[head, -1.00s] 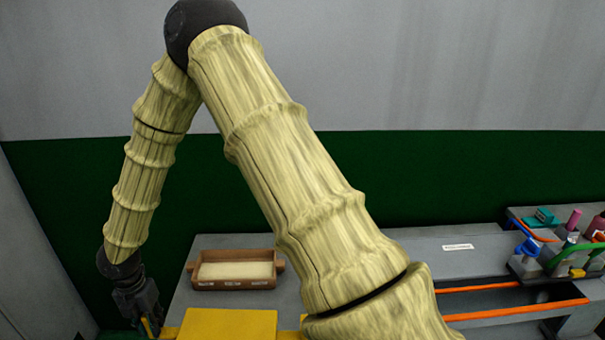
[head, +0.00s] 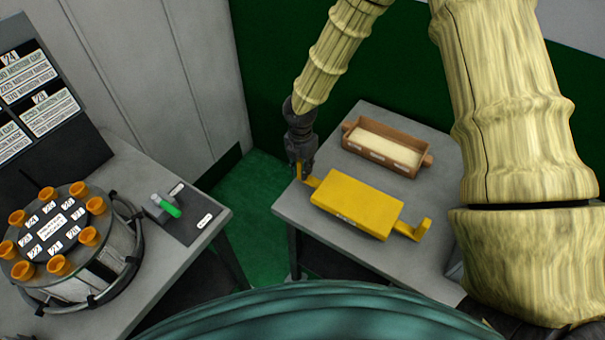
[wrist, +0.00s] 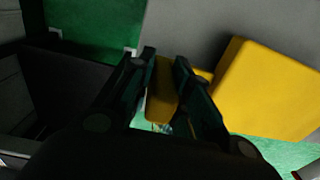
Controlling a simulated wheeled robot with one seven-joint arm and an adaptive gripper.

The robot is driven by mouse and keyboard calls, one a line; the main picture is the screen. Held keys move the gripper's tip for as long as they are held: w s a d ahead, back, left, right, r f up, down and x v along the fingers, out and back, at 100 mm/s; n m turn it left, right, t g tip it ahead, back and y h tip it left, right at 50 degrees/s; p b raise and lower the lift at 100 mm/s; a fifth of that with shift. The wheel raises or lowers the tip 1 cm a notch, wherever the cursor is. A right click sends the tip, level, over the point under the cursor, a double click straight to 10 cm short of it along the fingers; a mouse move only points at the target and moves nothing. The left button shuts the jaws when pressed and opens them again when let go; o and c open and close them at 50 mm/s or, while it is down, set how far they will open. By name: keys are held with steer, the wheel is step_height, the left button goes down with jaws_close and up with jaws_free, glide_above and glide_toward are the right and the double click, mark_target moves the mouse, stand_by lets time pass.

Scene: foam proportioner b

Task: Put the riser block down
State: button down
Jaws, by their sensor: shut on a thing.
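The riser block (head: 356,203) is a yellow slab with an upright handle at each end. In the head view it appears over the front part of the grey table (head: 290,210), roughly level. I cannot tell whether it touches the tabletop or hangs just above it. My gripper (head: 300,172) is shut on the block's left handle. In the wrist view my gripper (wrist: 163,85) has the yellow handle between its two dark fingers, and the block's body (wrist: 270,88) extends to the right. The block's right handle (head: 420,231) is free.
A brown tray (head: 384,148) with a pale inside stands behind the block on the same table. To the left, across a gap with green floor (head: 240,200), another table holds a round device with orange cups (head: 62,240) and a green-handled switch (head: 166,206).

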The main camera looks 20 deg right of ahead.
steer(key=shift+f+p, duration=0.35)
steer(key=shift+f, duration=1.5)
steer(key=shift+f, duration=0.2)
steer(key=c, duration=1.3)
jaws_free()
step_height(320, 180, up, 12)
steer(key=shift+w+a+r+b, duration=0.1)
steer(key=shift+r+b, duration=0.1)
steer(key=shift+b, duration=0.7)
